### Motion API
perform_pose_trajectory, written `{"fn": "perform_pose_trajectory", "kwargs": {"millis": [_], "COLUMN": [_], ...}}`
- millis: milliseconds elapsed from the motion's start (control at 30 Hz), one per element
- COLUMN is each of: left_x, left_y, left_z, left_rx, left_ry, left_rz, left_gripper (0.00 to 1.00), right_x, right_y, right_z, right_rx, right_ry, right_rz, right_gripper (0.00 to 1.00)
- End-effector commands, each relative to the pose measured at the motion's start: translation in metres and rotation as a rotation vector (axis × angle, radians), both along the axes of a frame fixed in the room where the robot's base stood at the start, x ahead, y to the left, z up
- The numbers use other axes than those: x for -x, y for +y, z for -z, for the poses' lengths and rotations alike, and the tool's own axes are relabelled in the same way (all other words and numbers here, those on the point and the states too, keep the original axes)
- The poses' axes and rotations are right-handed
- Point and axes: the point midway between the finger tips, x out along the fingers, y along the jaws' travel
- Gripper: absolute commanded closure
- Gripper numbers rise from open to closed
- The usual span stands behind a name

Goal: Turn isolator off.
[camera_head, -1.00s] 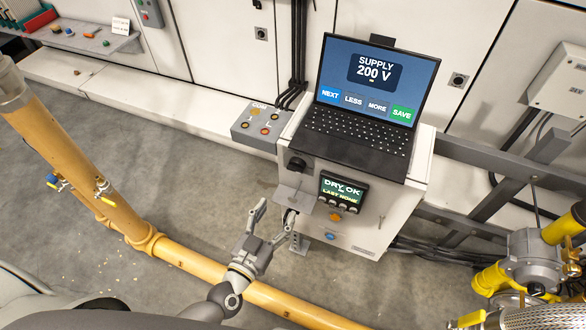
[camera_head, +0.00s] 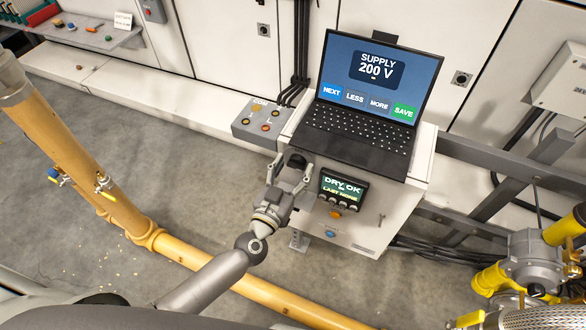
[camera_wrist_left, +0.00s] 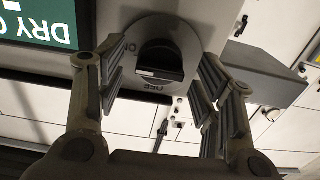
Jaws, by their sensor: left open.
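The isolator is a black rotary knob (camera_wrist_left: 160,62) on a round grey plate (camera_wrist_left: 185,35) with OFF lettering below it in the left wrist view. The knob's bar lies about level across that view. In the head view the knob (camera_head: 296,159) shows at the upper left of the white cabinet's front. My left gripper (camera_head: 292,168) is open around it, one finger on each side. In the left wrist view gaps show between both fingers and the knob, so it is not gripped. My right gripper is in neither view.
The white cabinet (camera_head: 350,232) carries a laptop (camera_head: 352,136) reading SUPPLY 200 V and a display (camera_head: 342,189) reading DRY OK, just right of my gripper. A grey button box (camera_head: 262,124) is close at left. A yellow pipe (camera_head: 190,256) runs below my arm.

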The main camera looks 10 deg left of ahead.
Motion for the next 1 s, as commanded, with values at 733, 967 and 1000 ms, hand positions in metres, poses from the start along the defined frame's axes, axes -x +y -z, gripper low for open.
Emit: {"fn": "perform_pose_trajectory", "kwargs": {"millis": [733, 967, 1000], "left_x": [-0.0029, -0.0028, -0.0027], "left_y": [-0.0007, -0.0008, -0.0007], "left_z": [0.0001, 0.0001, 0.0002], "left_rx": [0.001, 0.034, 0.05], "left_ry": [0.0, 0.008, 0.012], "left_rz": [0.0, 0.001, 0.001], "left_gripper": [0.85, 0.85, 0.85], "right_x": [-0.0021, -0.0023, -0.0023], "right_y": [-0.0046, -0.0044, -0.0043], "right_z": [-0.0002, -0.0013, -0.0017], "right_rx": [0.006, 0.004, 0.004], "right_ry": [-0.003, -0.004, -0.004], "right_rz": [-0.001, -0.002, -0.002], "right_gripper": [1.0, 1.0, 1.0]}}
